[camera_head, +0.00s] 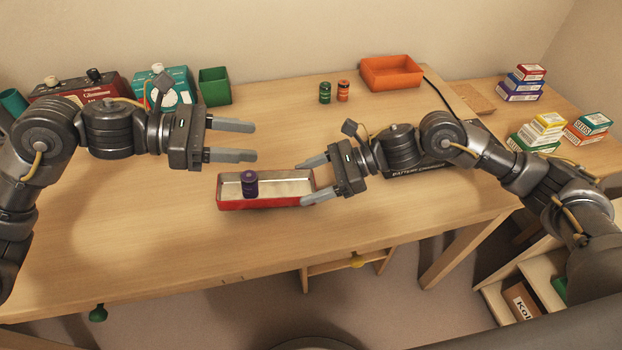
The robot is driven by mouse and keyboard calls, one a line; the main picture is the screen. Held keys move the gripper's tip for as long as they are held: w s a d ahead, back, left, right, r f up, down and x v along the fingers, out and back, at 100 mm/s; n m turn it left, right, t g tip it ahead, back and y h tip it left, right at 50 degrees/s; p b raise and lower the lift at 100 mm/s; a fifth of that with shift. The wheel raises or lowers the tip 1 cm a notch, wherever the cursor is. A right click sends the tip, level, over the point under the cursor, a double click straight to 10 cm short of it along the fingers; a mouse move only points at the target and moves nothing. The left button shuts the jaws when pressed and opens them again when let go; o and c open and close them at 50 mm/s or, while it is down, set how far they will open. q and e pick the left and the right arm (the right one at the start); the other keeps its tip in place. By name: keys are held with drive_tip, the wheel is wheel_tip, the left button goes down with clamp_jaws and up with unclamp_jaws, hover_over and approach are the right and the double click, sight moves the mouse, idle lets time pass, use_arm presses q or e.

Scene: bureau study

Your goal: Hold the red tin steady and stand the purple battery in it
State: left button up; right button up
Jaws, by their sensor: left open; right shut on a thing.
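The red tin (268,207) is a shallow, open, rectangular tray with a pale inside, lying on the table near its front edge. The purple battery (250,184) stands upright in the left part of the tin. My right gripper (314,180) is shut on the right end of the tin, with one finger on the far side and one on the near side. My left gripper (255,141) is open and empty, behind and above the tin, its fingers pointing right. It is apart from the battery.
A green battery (325,93) and an orange battery (343,91) stand at the back. An orange tray (391,73), a green box (214,87), a teal device (165,90) and a red device (80,86) line the back. Stacked small boxes (540,132) are at right. The table's front left is clear.

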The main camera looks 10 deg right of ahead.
drive_tip(key=o, duration=1.1)
drive_tip(key=v, duration=1.2)
drive_tip(key=shift+d, duration=0.1)
use_arm(q)
drive_tip(key=shift+r, duration=0.1)
use_arm(e)
drive_tip(key=shift+r, duration=0.1)
